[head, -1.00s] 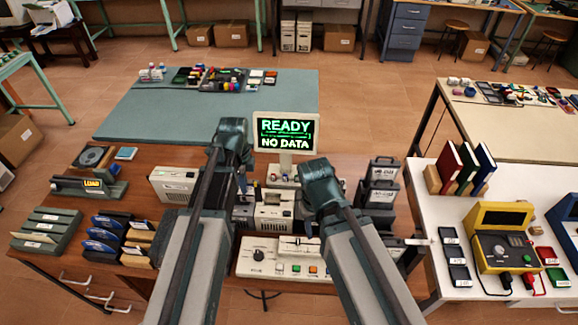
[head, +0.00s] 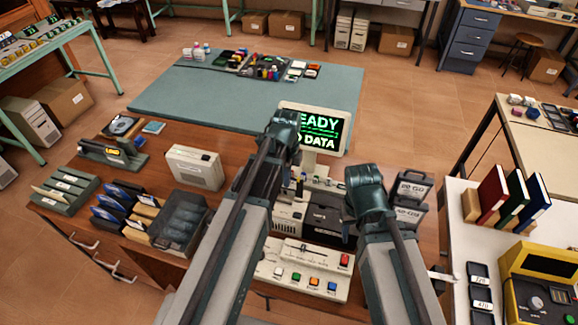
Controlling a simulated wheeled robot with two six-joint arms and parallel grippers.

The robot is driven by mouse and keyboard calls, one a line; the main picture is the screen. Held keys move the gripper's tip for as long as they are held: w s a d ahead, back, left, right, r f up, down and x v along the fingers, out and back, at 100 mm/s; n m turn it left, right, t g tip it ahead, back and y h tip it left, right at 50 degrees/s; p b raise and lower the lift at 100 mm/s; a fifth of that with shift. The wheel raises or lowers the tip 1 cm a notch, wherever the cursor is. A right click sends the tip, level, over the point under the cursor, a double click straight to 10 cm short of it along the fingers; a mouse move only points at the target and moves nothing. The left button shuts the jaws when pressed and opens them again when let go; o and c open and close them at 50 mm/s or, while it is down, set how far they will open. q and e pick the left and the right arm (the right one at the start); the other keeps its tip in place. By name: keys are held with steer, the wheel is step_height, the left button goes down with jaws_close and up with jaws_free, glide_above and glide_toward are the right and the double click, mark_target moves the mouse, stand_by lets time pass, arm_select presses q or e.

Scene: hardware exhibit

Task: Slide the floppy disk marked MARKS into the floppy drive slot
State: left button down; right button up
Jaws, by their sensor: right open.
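Several dark floppy disks with blue and white labels (head: 106,214) stand in sorting racks at the left of the wooden desk; no label reading MARKS is legible. A beige and dark drive-like unit (head: 322,220) sits mid-desk, partly behind my arms; its slot cannot be made out. The monitor (head: 331,122) behind it shows green text, "EADY" and "O DATA", partly covered by my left arm. My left gripper (head: 299,187) is mostly hidden by its arm near the unit, and its jaws are unclear. My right gripper (head: 349,222) is open, largely hidden below its arm, right of the unit.
A control panel (head: 300,272) with coloured buttons lies in front. A beige box (head: 195,167) and a translucent dark bin (head: 181,222) stand left of my arms. Dark labelled cases (head: 411,196) stand right. A white table (head: 455,200) with books is further right.

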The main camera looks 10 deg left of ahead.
arm_select(q)
step_height(320, 180, up, 5)
steer(key=p, duration=0.4)
steer(key=shift+a+r, duration=0.15)
steer(key=shift+r, duration=0.05)
arm_select(e)
step_height(320, 180, up, 5)
arm_select(q)
steer(key=shift+f+b, duration=2.9)
steer(key=shift+f, duration=0.1)
arm_select(e)
steer(key=shift+f, duration=2.8)
arm_select(q)
steer(key=shift+f+b, duration=0.6)
steer(key=shift+f, duration=0.05)
arm_select(e)
steer(key=shift+f, duration=0.65)
arm_select(q)
steer(key=shift+f+b, duration=3.35)
steer(key=shift+b, duration=0.05)
arm_select(e)
steer(key=shift+f, duration=3.4)
arm_select(q)
steer(key=c, duration=1)
jaws_free()
steer(key=shift+r, duration=0.15)
arm_select(e)
steer(key=shift+r, duration=0.2)
